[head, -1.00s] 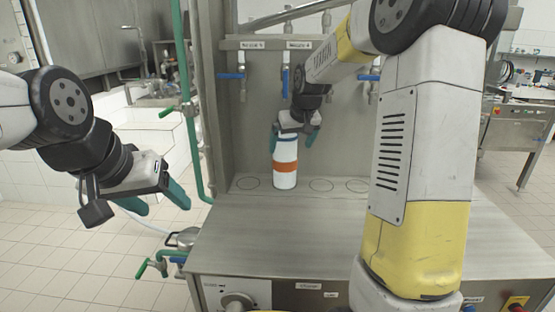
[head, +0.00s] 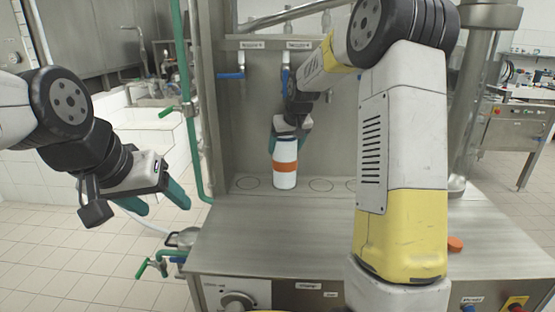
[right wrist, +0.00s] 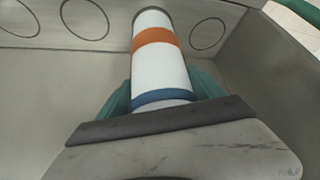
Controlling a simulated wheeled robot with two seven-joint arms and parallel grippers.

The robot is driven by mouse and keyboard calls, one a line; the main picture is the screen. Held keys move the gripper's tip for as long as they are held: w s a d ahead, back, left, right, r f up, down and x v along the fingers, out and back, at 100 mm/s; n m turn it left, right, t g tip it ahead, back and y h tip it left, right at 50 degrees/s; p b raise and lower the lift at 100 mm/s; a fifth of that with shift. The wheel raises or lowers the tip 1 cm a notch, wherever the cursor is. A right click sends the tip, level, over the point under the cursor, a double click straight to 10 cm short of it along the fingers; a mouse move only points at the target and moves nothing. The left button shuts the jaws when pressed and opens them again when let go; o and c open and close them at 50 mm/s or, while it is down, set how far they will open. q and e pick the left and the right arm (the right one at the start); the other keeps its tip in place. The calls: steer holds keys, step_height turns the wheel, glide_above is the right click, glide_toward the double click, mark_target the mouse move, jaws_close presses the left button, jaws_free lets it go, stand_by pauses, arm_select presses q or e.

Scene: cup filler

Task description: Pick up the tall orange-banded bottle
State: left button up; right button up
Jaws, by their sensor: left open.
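The tall white bottle with an orange band (head: 285,168) stands upright on the back ledge of the steel machine. My right gripper (head: 290,139) is at its top, with green fingers on either side. In the right wrist view the bottle (right wrist: 159,62) lies between the green fingers (right wrist: 162,95), its blue ring close to the gripper. The fingertips are partly hidden by the bottle, so I cannot tell whether they press on it. My left gripper (head: 160,200) is open and empty, left of the machine.
Marked circles (head: 321,185) lie on the ledge beside the bottle. Blue-handled valves (head: 231,76) hang on the back panel above. A green pipe (head: 190,110) stands left of the machine. An orange disc (head: 455,244) lies on the counter (head: 270,235), whose middle is clear.

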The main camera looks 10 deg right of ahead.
steer(key=c, duration=1.1)
steer(key=shift+r, duration=0.15)
steer(key=shift+r, duration=0.15)
